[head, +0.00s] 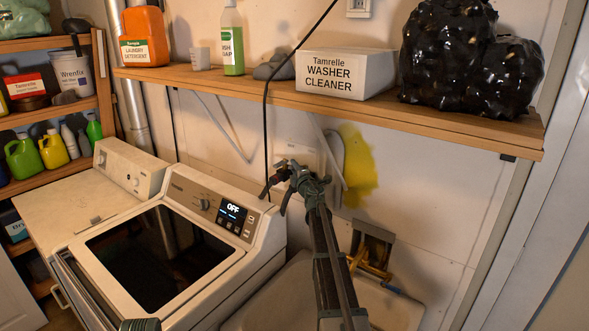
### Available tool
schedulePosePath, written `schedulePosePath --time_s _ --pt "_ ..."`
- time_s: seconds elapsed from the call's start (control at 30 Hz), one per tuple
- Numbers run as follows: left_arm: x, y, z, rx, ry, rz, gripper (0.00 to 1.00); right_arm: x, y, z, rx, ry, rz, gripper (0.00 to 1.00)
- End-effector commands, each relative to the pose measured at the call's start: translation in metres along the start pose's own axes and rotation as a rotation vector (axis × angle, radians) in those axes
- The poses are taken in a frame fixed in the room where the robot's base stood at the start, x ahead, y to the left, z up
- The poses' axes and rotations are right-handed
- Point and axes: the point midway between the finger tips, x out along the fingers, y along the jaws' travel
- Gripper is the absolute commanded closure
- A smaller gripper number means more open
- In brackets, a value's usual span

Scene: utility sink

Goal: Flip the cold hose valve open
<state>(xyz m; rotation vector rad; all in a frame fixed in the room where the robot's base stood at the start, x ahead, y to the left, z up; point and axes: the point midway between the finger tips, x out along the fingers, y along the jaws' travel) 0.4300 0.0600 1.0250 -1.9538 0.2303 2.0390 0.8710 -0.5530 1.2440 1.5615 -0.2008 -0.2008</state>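My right gripper (273,203) reaches up from the bottom, with its dark fingers apart near the wall behind the washer. A small red part (277,178) shows beside its fingers; I cannot tell whether they touch. A pale wall panel (297,150) shows behind the gripper, partly hidden by it. Lower right, a wall box (373,243) holds brass-coloured fittings (369,266), with a blue part (391,288) below. I cannot tell which part is the cold hose valve or how its handle stands. A ribbed dark green piece at the bottom edge may belong to my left arm; its fingers do not show.
The washer (252,253), its display reading OFF, stands left of my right arm. The pale sink (400,308) lies below the brass fittings. A wooden shelf (450,123) with a washer cleaner box (345,73) and black bag (465,60) overhangs the area. A black cable (266,115) hangs near the gripper.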

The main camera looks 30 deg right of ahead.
Motion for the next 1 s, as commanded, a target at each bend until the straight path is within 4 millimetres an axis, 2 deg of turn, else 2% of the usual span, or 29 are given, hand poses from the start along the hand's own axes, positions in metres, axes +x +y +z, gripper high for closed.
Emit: schedulePosePath --time_s 0.03,0.13,0.47,0.8,1.0 --pt "0.0000 0.0000 0.0000 0.000 0.000 0.000 0.50 -0.0001 0.0000 0.0001 0.000 0.000 0.000 0.82" --pt "0.0000 0.0000 0.0000 0.000 0.000 0.000 0.50 -0.0002 0.0000 0.0002 0.000 0.000 0.000 1.00" --pt "0.0001 0.0000 0.0000 0.000 0.000 0.000 0.50 -0.0005 -0.0001 0.0009 0.000 0.006 0.000 1.00" --pt "0.0001 0.0000 0.0000 0.000 0.000 0.000 0.50 -0.0066 -0.0001 -0.0001 0.000 0.208 0.000 1.00" --pt "0.0001 0.0000 0.0000 0.000 0.000 0.000 0.50 -0.0099 -0.0001 -0.0015 0.000 0.263 0.000 1.00"
